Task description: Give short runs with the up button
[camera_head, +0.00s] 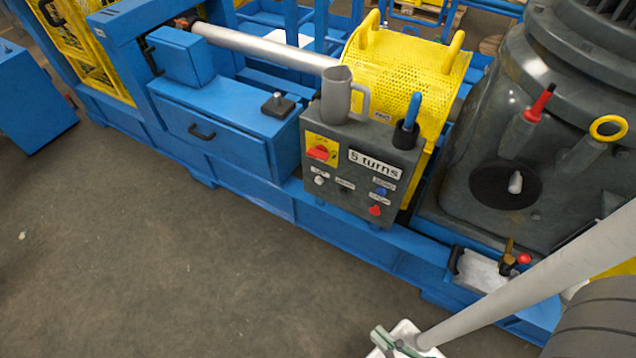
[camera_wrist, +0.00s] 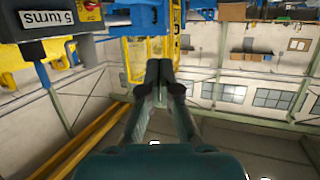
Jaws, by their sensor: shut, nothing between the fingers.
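The grey control box (camera_head: 360,165) stands on the blue frame in the head view, with a "5 turns" plate (camera_head: 375,164) on its face. Below the plate sit a white button (camera_head: 319,180), a blue button (camera_head: 381,191), a red button (camera_head: 375,210) and a dark button. Their small labels are too blurred to read, so I cannot tell which is up. A red switch (camera_head: 318,152) sits on a yellow plate. In the wrist view, my gripper (camera_wrist: 159,72) is shut and empty, apart from the box, whose plate (camera_wrist: 47,18) shows at upper left.
A grey mug (camera_head: 338,95) and a blue-handled tool in a black cup (camera_head: 405,135) stand on the box. A yellow mesh guard (camera_head: 400,62) rises behind it. A large grey machine (camera_head: 545,120) stands at right. Open floor (camera_head: 150,250) lies in front.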

